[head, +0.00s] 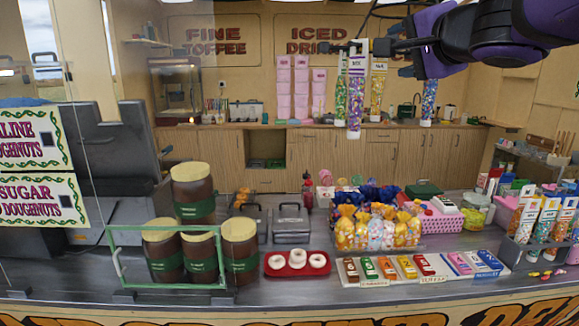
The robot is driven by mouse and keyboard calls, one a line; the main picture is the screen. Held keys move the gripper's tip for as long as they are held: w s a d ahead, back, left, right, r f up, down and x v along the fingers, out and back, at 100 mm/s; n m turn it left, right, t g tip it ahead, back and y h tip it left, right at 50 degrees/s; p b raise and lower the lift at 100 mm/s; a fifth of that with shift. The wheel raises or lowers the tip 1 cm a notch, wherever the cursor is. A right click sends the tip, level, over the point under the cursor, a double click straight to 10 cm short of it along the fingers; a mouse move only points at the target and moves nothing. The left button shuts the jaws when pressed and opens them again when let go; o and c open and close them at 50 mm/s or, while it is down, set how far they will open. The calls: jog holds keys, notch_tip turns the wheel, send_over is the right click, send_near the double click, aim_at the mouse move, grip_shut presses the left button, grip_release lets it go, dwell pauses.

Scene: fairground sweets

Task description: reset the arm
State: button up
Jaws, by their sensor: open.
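My arm reaches in from the upper right of the head view, with purple and dark links. My gripper (376,47) is at its left end, high above the counter and in front of the back wall. It is open. Tall clear tubes of coloured sweets (356,92) hang close to the gripper in the picture, and another tube (429,102) shows below my arm. I cannot tell how far the tubes are from the fingers. The fingertips are small and dark against them.
The counter holds brown jars (194,190) behind a green frame, a red tray (297,263) of doughnuts, bagged sweets (375,233), a white board (412,267) of small boxes, and tubes (553,222) in a rack at right. Dark machines (115,140) stand at left.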

jog(key=s+f+n+g, duration=0.7)
jog(key=s+f+n, duration=0.1)
jog(key=s+f, duration=0.4)
jog(key=s+d+f+n+g+h, duration=0.3)
jog(key=s+d+f+g+h, duration=0.1)
jog(key=s+d+f, duration=0.5)
jog(key=shift+s+d+f, duration=0.3)
jog(key=shift+s+d, duration=0.25)
jog(key=shift+d, duration=0.4)
